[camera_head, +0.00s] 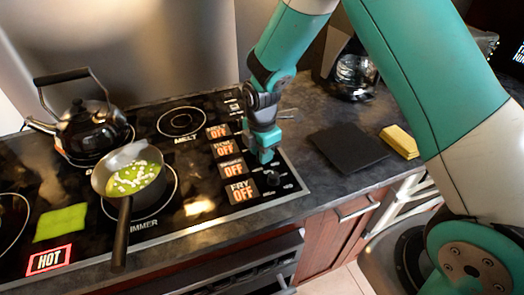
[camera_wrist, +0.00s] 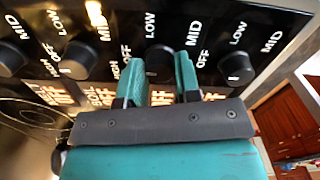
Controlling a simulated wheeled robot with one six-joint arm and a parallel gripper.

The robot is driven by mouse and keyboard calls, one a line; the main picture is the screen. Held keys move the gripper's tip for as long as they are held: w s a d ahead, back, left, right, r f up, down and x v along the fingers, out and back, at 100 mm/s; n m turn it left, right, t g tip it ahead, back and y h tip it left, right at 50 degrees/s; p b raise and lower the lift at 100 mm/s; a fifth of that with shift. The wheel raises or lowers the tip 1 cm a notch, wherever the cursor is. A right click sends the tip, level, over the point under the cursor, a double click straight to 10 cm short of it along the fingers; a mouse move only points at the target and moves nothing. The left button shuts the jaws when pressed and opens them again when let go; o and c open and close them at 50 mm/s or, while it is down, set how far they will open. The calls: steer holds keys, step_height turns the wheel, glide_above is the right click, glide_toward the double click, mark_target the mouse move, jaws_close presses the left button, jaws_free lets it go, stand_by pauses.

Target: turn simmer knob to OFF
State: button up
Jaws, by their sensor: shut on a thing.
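The simmer knob (camera_wrist: 160,60) is a black round knob, third from the left in the wrist view's row. My gripper (camera_wrist: 160,72) is shut on it, one teal finger on each side. In the head view my gripper (camera_head: 265,156) points down at the knob strip and hides this knob. The knob's pointer mark cannot be made out. The third display from the back, the simmer display (camera_head: 231,168), shows OFF in orange; its small top line is hard to read.
The fry knob (camera_wrist: 237,68) is close on the right; another knob (camera_wrist: 79,58) is on the left. A pan (camera_head: 128,170) with green food stands on the simmer burner. A kettle (camera_head: 84,128) is behind it. A black board (camera_head: 348,147) and yellow sponge (camera_head: 399,141) lie right.

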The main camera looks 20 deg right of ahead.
steer(key=shift+w+r, duration=0.1)
stand_by(0.4)
steer(key=o, duration=0.9)
step_height(320, 180, up, 17)
steer(key=shift+r+b, duration=0.2)
steer(key=shift+b, duration=1)
steer(key=s+a+r+m+y, duration=0.1)
steer(key=s+m, duration=0.3)
steer(key=s, duration=0.4)
steer(key=s+a+r+m+y, duration=0.1)
steer(key=s+a+m, duration=0.1)
steer(key=s+m, duration=0.3)
steer(key=s+a+r+m+y, duration=0.1)
steer(key=s+m, duration=0.4)
steer(key=s, duration=0.7)
steer(key=shift+a+r+y, duration=0.25)
steer(key=shift+r+y, duration=0.2)
steer(key=shift+y, duration=0.15)
